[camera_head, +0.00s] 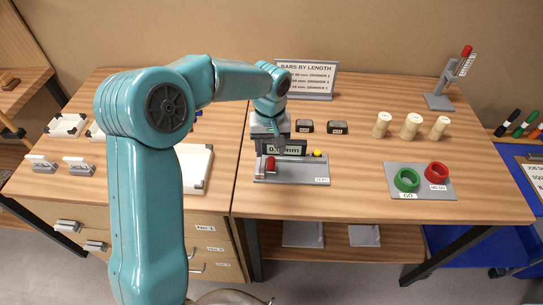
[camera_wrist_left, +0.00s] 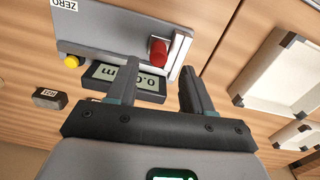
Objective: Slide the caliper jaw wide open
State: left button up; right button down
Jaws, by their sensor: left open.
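The caliper is a grey plate (camera_head: 305,172) on the table with a red knob (camera_head: 270,164) near its left end. Its display (camera_head: 286,147) shows behind the knob and reads about 0.0 mm, the digits partly covered. In the left wrist view, the red knob (camera_wrist_left: 158,52) stands beside pale jaw pieces (camera_wrist_left: 178,52), which look close together. My left gripper (camera_head: 270,150) is over the caliper's left part. In the wrist view, its open fingers (camera_wrist_left: 160,66) lie on either side of the knob's line, apparently with nothing between them; contact cannot be told. My right gripper is not in view.
A yellow button (camera_head: 318,153) is on the caliper plate. Two dark blocks (camera_head: 337,127) and a sign (camera_head: 306,79) stand behind. Several pale cylinders (camera_head: 411,126) and a plate with green and red rings (camera_head: 420,190) are at right. A white tray (camera_head: 194,168) lies left.

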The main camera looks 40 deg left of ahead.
aim_at(271, 159)
pick_arm(q)
notch_tip(271, 159, down, 4)
jog(key=shift+s+d+r, duration=0.1)
jog(key=shift+d, duration=0.05)
jog(key=shift+w+f, duration=0.2)
jog(key=shift+f, duration=0.4)
jog(key=shift+s+r, duration=0.1)
jog(key=shift+c, duration=0.7)
grip_shut()
jog(key=w+d, duration=0.1)
jog(key=d, duration=0.1)
jog(key=w+d, duration=0.2)
jog(key=d, duration=0.1)
jog(key=w+d, duration=0.1)
jog(key=d, duration=0.1)
jog(key=shift+w+d+b, duration=0.2)
jog(key=shift+w+b, duration=0.1)
jog(key=shift+w, duration=0.05)
